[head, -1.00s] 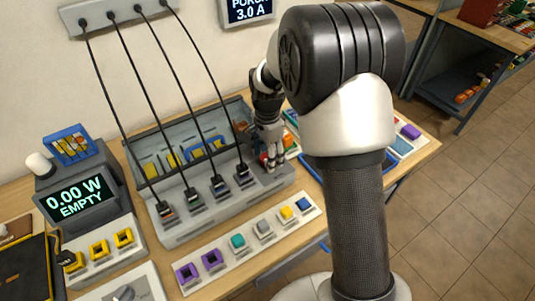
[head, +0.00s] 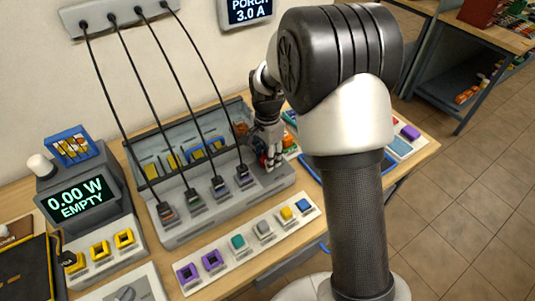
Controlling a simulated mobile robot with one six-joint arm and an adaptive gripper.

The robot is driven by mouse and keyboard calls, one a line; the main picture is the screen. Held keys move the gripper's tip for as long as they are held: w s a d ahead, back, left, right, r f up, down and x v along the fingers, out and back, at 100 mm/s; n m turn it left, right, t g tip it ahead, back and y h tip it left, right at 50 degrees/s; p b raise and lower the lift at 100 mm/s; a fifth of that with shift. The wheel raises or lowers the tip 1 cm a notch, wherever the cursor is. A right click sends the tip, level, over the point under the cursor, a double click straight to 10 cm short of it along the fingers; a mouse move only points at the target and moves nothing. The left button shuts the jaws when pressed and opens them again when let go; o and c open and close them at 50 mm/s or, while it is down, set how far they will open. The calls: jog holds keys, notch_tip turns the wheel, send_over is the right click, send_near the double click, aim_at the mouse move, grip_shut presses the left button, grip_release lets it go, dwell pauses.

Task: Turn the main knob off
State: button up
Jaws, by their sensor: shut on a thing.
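My gripper (head: 271,162) points down at the right end of the grey charging panel (head: 185,229). Its fingers are shut on a small knob there, which I take for the main knob. The fingers hide most of it. A bit of red and blue (head: 262,159) shows just left of the fingers. The angle of the knob cannot be seen. Several black cables run from the wall bar (head: 98,14) down to plugs in the panel, left of my gripper. The display (head: 78,201) at the left reads 0.00 W EMPTY.
A strip of coloured square blocks (head: 238,242) lies in front of the panel. Behind the panel is an open grey bin (head: 137,148) with yellow and blue items.

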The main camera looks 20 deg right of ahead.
jog(key=n+p, duration=0.2)
jog(key=n, duration=0.2)
jog(key=shift+r, duration=0.15)
jog(key=n+p, duration=0.2)
jog(key=n, duration=0.2)
jog(key=shift+n, duration=0.4)
jog(key=n+p, duration=0.1)
jog(key=n, duration=0.3)
jog(key=shift+n+p, duration=0.5)
jog(key=shift+n, duration=1.6)
jog(key=o, duration=1.1)
notch_tip(320, 180, up, 12)
jog(key=shift+f, duration=0.1)
